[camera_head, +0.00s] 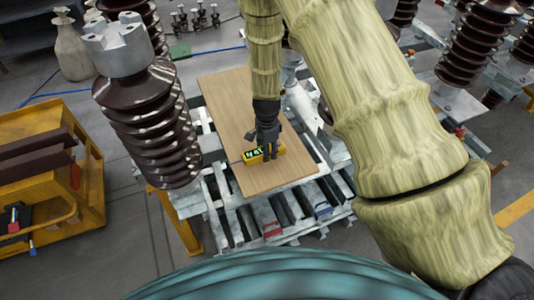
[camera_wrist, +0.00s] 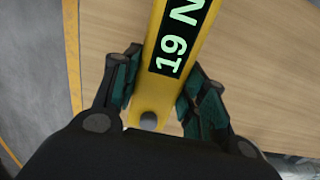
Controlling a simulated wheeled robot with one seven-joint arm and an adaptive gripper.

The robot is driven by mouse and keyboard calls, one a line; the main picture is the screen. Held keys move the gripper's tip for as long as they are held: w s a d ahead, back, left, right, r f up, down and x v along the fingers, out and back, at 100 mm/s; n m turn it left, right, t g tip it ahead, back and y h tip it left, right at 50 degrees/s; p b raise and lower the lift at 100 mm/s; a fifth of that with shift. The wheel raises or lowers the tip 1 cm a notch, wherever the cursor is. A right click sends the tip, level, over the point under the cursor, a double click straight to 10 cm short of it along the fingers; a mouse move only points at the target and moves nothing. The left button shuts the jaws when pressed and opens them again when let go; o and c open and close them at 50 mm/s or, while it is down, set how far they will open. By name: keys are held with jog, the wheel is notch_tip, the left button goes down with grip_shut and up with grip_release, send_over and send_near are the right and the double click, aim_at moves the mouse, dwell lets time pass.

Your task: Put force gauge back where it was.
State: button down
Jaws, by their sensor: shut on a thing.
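The force gauge (camera_head: 264,154) is a yellow bar with a dark display and pale green characters. In the wrist view the force gauge (camera_wrist: 190,22) runs up between my fingers, and its display reads "19 N". My gripper (camera_head: 266,143) is over the wooden board, near its front part. In the wrist view my gripper (camera_wrist: 158,95) has its green-padded fingers on both sides of the gauge, shut on it. I cannot tell whether the gauge touches the board (camera_head: 225,92) or is just above it.
A brown ribbed insulator (camera_head: 150,125) stands left of the board. A yellow cart (camera_head: 85,165) is at the far left. Metal framing (camera_head: 225,215) lies under and in front of the board. More insulators (camera_head: 475,45) stand at the right. The back of the board is bare.

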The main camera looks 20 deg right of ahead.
jog(key=shift+f+p, duration=0.8)
jog(key=shift+f, duration=0.95)
jog(key=shift+f, duration=0.15)
jog(key=c, duration=0.8)
grip_release()
jog(key=shift+r, duration=0.25)
jog(key=shift+r+b, duration=1.85)
jog(key=shift+r, duration=4.05)
jog(key=shift+s+f, duration=0.1)
